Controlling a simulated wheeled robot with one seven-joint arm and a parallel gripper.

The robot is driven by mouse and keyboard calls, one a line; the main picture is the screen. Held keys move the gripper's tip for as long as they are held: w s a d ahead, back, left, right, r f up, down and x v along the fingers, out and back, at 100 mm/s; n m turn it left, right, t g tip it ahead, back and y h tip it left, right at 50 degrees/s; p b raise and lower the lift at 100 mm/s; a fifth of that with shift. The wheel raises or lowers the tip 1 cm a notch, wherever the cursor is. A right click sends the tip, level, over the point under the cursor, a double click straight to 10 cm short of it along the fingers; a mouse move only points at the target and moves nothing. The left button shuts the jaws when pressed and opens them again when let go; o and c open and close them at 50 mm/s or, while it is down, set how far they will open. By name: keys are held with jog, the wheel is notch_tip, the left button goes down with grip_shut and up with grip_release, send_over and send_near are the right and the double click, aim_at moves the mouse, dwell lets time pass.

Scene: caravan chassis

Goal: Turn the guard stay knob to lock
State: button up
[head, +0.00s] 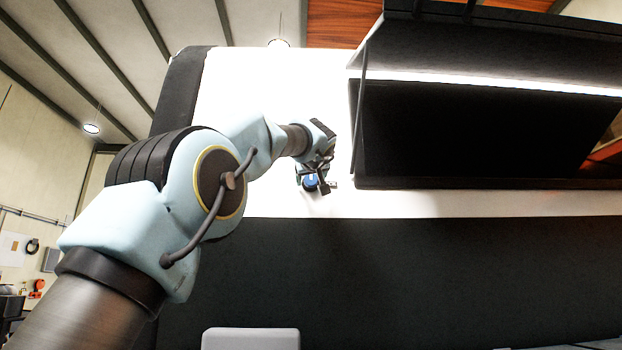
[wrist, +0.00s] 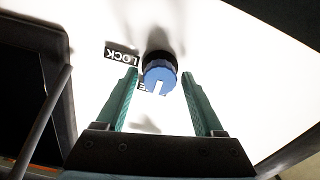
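The guard stay knob (wrist: 160,72) is a blue ribbed knob with a white pointer mark on a white panel. In the wrist view its pointer faces a label (wrist: 147,87) that is partly hidden by the knob; only a letter or two show. The LOCK label (wrist: 122,55) appears upside down to the knob's left. My gripper (wrist: 159,79) is open, its two green fingers on either side of the knob in the picture, with a gap at each side. In the head view the blue knob (head: 310,183) shows partly behind my gripper (head: 321,182).
A dark open hatch (head: 480,135) with a raised flap and a thin stay rod (head: 359,115) lies right of the knob. A dark lower panel (head: 400,280) runs below.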

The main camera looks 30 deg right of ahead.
grip_shut()
dwell(0.3)
jog(key=shift+m, duration=0.3)
jog(key=m, duration=0.3)
jog(key=shift+m, duration=0.3)
jog(key=m+p, duration=0.1)
jog(key=m, duration=0.3)
jog(key=shift+m, duration=0.3)
jog(key=m+p, duration=0.1)
jog(key=m, duration=0.3)
jog(key=shift+m, duration=0.3)
jog(key=shift+d+m+p, duration=0.1)
jog(key=shift+m+p, duration=0.4)
jog(key=shift+m, duration=1.8)
jog(key=shift+f, duration=0.1)
jog(key=shift+o, duration=1)
grip_release()
